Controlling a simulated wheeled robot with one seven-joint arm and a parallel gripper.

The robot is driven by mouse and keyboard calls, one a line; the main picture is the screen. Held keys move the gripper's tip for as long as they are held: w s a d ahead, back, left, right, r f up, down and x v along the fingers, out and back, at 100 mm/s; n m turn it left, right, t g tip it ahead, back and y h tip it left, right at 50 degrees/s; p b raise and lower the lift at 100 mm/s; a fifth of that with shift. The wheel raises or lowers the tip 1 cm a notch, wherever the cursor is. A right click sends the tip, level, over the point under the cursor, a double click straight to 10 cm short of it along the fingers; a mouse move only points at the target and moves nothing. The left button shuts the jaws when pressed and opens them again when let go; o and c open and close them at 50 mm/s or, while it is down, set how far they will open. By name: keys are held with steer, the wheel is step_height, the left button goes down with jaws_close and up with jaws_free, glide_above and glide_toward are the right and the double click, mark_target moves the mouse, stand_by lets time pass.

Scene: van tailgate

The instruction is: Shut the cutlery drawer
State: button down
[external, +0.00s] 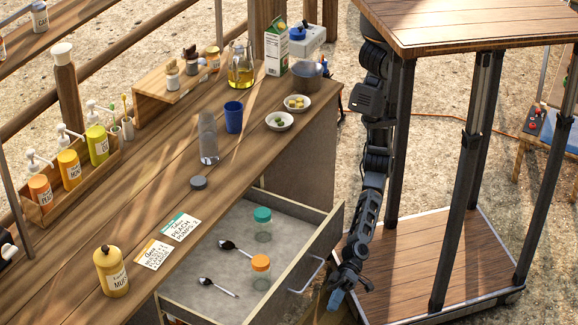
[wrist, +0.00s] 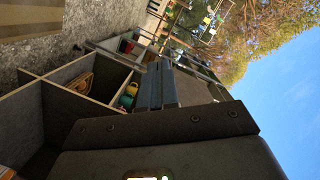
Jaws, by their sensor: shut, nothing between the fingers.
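The cutlery drawer (external: 215,240) stands pulled out from the wooden counter in the external view. Its front panel (external: 325,240) has a metal handle (external: 308,278). My gripper (external: 337,299) is shut and empty, low on the outer side of the drawer front, just right of the handle. I cannot tell whether it touches the panel. The wrist view shows no clear part of the drawer.
The counter (external: 150,150) holds a clear bottle (external: 208,137), a blue cup (external: 233,117), small bowls and a mustard jar (external: 111,271). In the wrist view, an open compartment shelf (wrist: 75,95) is at left.

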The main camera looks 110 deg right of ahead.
mark_target(322, 248)
steer(key=s+d+f+m+t+h+b, duration=0.1)
steer(key=d+f+m+h, duration=0.1)
steer(key=d+f+m, duration=0.35)
steer(key=d+f+m+h+b, duration=0.1)
steer(key=d+f+m+h, duration=0.2)
steer(key=f, duration=0.6)
steer(key=s+d+f+m+t+h+b, duration=0.1)
steer(key=d+f+m+h, duration=0.1)
steer(key=d+f+m, duration=0.35)
steer(key=s+d+f+m+g+h+b, duration=0.1)
steer(key=s+d+f+m+h+b, duration=0.15)
steer(key=s+f+m+h, duration=0.5)
steer(key=s+a+r+m+t+h+b, duration=0.1)
steer(key=a+r+m+t+h, duration=0.1)
steer(key=a+r+m, duration=0.8)
steer(key=s+a+r+m+t+h+b, duration=0.15)
steer(key=a+r+m+h, duration=0.35)
steer(key=r, duration=0.8)
step_height(322, 248, up, 18)
steer(key=w+a+m+g+h+b, duration=0.15)
steer(key=m+h, duration=0.25)
steer(key=m, duration=0.4)
steer(key=p+x, duration=0.2)
steer(key=x, duration=1)
steer(key=shift+d, duration=0.15)
steer(key=shift+w+d, duration=0.2)
steer(key=shift+w, duration=0.05)
